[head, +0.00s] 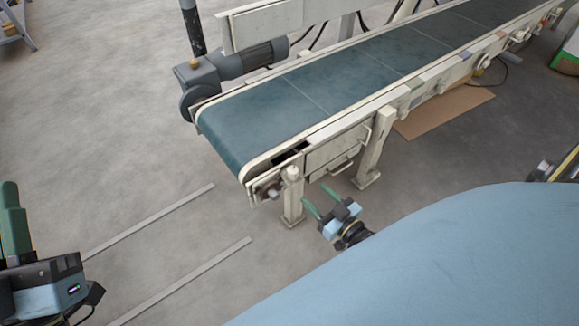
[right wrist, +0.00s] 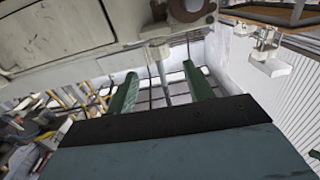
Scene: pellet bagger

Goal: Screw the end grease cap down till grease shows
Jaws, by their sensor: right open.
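The conveyor's near end (head: 240,172) carries a round bearing part (head: 268,190) and a small pale knob-like piece (head: 291,173), which may be the grease cap. My right gripper (head: 317,196) is open, just right of that piece and apart from it. In the right wrist view, its two green fingers (right wrist: 160,68) point toward a pale stepped cylinder (right wrist: 157,32) beside a dark round bearing (right wrist: 188,8). The cylinder lines up with the gap between the fingers. No grease can be made out. My left gripper (head: 12,215) is at the left edge, partly cut off.
The teal belt (head: 350,75) runs to the upper right on pale legs (head: 371,150). A grey motor (head: 240,62) sits on its far side. Cardboard (head: 440,108) lies under the frame.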

